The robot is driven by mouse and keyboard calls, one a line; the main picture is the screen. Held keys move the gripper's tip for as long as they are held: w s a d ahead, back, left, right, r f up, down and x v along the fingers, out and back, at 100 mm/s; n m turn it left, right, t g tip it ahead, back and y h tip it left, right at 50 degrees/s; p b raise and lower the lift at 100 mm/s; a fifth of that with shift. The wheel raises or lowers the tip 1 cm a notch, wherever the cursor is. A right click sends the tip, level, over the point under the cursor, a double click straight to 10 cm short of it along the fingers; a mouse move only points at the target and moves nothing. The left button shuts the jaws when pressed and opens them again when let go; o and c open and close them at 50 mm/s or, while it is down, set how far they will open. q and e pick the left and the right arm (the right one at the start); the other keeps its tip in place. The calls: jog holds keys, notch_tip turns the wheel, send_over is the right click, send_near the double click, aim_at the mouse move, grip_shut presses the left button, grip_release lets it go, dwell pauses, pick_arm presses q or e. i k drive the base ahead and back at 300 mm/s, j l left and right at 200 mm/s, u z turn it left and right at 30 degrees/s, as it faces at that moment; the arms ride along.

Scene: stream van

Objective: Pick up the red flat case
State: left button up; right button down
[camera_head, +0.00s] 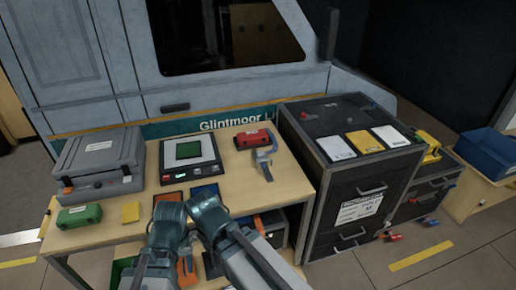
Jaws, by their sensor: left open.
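A red flat case (252,139) with a small pale label lies near the back right of the wooden table (120,232). My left gripper (169,212) is at the table's front edge, left of the case and well short of it. It is open, and I see nothing held in it. My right gripper (207,203) is close beside it on the right, also apart from the case. Its jaws do not show clearly.
A grey clamp (263,161) lies just in front of the case. A device with a green screen (189,155) is left of it, then a grey toolbox (99,160). A green box (79,216) sits front left. A dark drawer cabinet (352,168) adjoins the table's right.

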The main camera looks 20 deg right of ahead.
aim_at(256, 137)
jog(key=k+z, duration=0.1)
jog(key=z, duration=2.05)
jog(key=k+j, duration=0.1)
jog(key=j, duration=0.35)
jog(key=k+j, duration=0.1)
jog(key=j, duration=0.35)
jog(key=k+j, duration=0.1)
jog(key=j, duration=0.3)
jog(key=i+l, duration=0.25)
jog(key=i, duration=0.15)
